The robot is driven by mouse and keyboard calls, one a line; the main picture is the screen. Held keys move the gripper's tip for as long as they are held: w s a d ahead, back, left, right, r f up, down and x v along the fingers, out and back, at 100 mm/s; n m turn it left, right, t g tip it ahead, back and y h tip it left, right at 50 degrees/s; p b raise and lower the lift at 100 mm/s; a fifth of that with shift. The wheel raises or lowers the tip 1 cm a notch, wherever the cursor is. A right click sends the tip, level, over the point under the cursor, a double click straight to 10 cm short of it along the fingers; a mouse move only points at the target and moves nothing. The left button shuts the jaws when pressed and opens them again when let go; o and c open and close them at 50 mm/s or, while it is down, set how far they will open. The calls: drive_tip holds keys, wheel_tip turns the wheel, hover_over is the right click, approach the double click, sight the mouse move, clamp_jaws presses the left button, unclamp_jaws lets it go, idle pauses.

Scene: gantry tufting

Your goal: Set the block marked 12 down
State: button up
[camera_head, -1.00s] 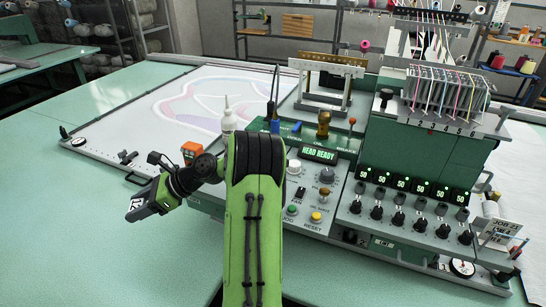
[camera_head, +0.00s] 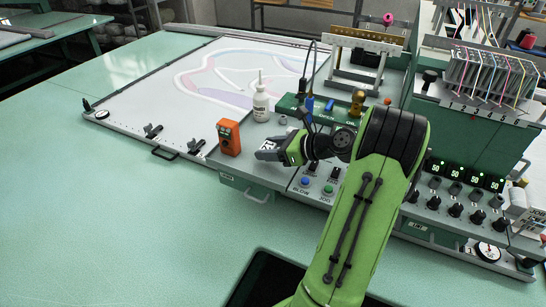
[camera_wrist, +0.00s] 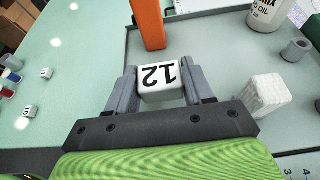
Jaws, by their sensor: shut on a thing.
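The white block marked 12 (camera_wrist: 160,82) sits between the fingertips of my gripper (camera_wrist: 160,90) in the wrist view, its black number facing the camera and upside down. My gripper is shut on it, with a grey finger against each side. In the head view my gripper (camera_head: 268,150) is over the grey front-left deck of the machine (camera_head: 228,165), just right of the orange device. A small white marked face shows at the fingers there. I cannot tell whether the block touches the deck.
An orange handheld device (camera_head: 229,138) stands left of my gripper, close by. A white oil bottle (camera_head: 261,105) stands behind it. In the wrist view a rough white block (camera_wrist: 264,94) and a grey cylinder (camera_wrist: 296,50) lie to the right. Small numbered white blocks (camera_wrist: 28,111) lie on the green table.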

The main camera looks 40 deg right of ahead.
wheel_tip(320, 180, down, 3)
drive_tip(key=shift+w+r, duration=0.1)
drive_tip(key=shift+r, duration=0.1)
drive_tip(key=o, duration=1.1)
